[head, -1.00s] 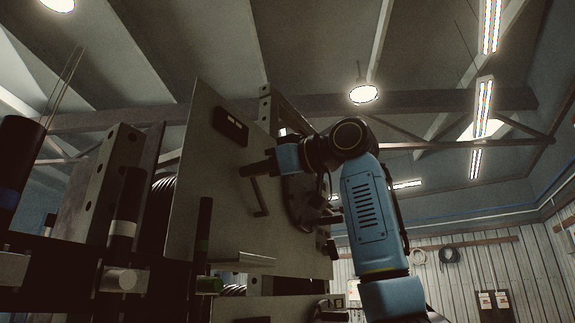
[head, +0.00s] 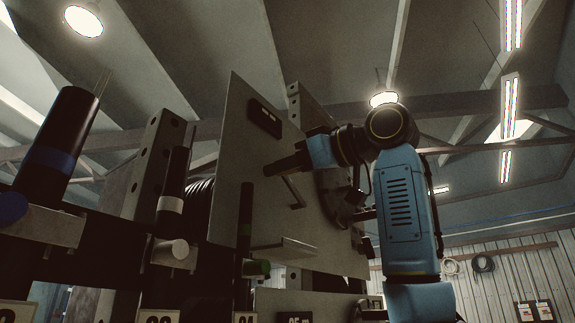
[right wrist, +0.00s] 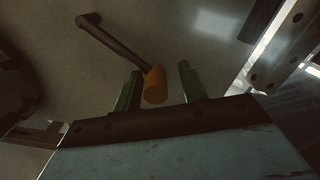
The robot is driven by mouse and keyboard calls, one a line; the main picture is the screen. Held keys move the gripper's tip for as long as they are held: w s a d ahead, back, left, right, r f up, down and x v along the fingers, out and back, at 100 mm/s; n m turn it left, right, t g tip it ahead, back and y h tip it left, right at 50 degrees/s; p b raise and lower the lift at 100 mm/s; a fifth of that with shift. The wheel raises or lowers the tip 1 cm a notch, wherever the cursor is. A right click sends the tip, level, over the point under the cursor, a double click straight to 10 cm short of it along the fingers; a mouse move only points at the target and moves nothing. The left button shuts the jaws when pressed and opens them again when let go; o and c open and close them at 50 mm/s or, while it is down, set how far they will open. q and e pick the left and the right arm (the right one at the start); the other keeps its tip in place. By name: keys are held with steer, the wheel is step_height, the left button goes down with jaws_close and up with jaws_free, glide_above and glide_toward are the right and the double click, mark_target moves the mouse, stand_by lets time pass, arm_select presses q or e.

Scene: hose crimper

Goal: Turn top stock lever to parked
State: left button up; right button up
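A grey upright panel (head: 240,135) carries a thin dark lever (head: 293,191). In the right wrist view the lever's dark arm (right wrist: 112,42) runs down to an orange knob (right wrist: 155,86). My right gripper (head: 270,169) is at the panel, close to the lever. In the right wrist view its two green fingers (right wrist: 161,88) are apart, with the knob in the gap, nearer the left finger. I cannot tell whether that finger touches it. The knob is not clear in the head view. My left gripper is not in view.
A dark plate (head: 265,117) sits high on the panel, and a ledge (head: 283,248) juts out below the lever. At the left stand dark cylinders with coloured bands (head: 50,160) and a drilled metal post (head: 157,162). Open room shows at the far right.

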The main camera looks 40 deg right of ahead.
steer(key=shift+d, duration=0.15)
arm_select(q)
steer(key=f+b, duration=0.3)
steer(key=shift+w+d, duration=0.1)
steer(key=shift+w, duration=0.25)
arm_select(e)
steer(key=v, duration=1.3)
steer(key=shift+s, duration=0.1)
